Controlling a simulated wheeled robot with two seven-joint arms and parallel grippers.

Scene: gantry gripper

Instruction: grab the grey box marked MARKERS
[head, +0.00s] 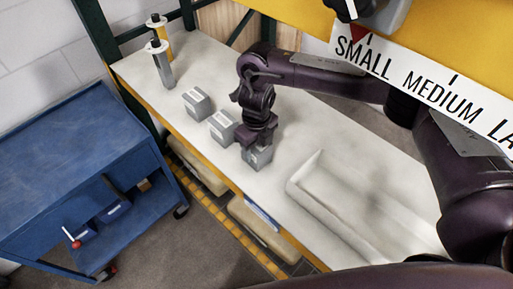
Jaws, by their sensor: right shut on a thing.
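My right gripper (258,146) reaches down from the right onto the bench and is shut on a grey box (261,158), the nearest of three in a row. The gripper covers the top of that box, so any marking there is hidden. The middle grey box (222,127) stands just left of the gripper, and the far grey box (197,104) is further up and left. Both have pale labels on top, too small to read, so I cannot tell which box is marked MARKERS. My left gripper is out of view.
A white tray (296,187) sits on the bench (205,72) to the right of the boxes. Two posts, one grey (162,65) and one yellow (166,40), stand at the far left end. A blue cart (75,140) is left of the bench. A yellow gantry beam with a size sign (430,85) hangs upper right.

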